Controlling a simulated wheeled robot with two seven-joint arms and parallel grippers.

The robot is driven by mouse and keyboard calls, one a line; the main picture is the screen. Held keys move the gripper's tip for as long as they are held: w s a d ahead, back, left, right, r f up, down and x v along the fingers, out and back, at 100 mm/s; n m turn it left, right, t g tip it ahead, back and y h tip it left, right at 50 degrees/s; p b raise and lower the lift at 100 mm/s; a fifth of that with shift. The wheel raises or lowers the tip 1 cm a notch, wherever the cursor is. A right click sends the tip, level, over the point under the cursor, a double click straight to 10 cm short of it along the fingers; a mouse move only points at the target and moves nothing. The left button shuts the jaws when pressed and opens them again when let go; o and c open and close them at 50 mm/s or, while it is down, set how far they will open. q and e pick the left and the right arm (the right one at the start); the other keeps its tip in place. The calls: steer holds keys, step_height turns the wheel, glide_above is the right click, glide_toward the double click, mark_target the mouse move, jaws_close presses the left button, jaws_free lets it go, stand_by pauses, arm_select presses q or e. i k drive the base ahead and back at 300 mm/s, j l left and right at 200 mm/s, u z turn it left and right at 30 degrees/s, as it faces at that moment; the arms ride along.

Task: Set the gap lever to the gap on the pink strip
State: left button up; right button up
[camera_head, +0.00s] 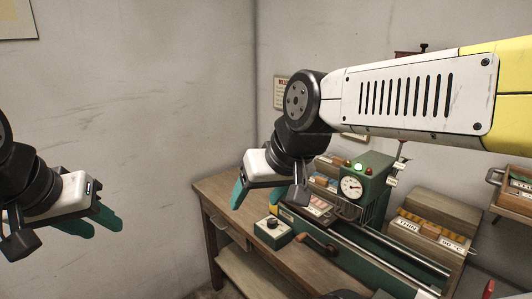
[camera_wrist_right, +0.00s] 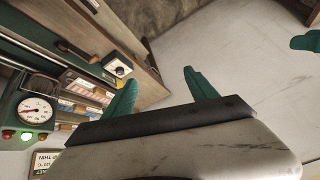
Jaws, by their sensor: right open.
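A green machine (camera_head: 366,176) with a round white dial (camera_head: 350,186) and lamps stands at the back of the bench; its dial (camera_wrist_right: 36,110) also shows in the right wrist view. A lever with a brown handle (camera_head: 318,243) lies at the machine's front; its handle (camera_wrist_right: 76,50) shows in the wrist view. I cannot tell whether this is the gap lever. I cannot pick out a pink strip. My right gripper (camera_head: 264,197) is open and empty above the bench's left part. My left gripper (camera_head: 98,225) is open and empty, far left, away from the bench.
A small green box with a black knob (camera_head: 272,231) sits near the bench's front left. A wooden rack (camera_head: 435,225) with labelled blocks stands at the right, beyond metal rails (camera_head: 385,250). A wooden tray (camera_head: 512,190) is on the right wall. Floor space left of the bench is free.

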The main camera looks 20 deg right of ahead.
mark_target(398, 158)
steer(key=z, duration=0.45)
steer(key=k+z, duration=0.1)
steer(key=z, duration=0.75)
steer(key=k+z, duration=0.1)
steer(key=z, duration=0.35)
steer(key=i+l, duration=0.2)
steer(key=i+l+z, duration=0.15)
steer(key=i, duration=0.25)
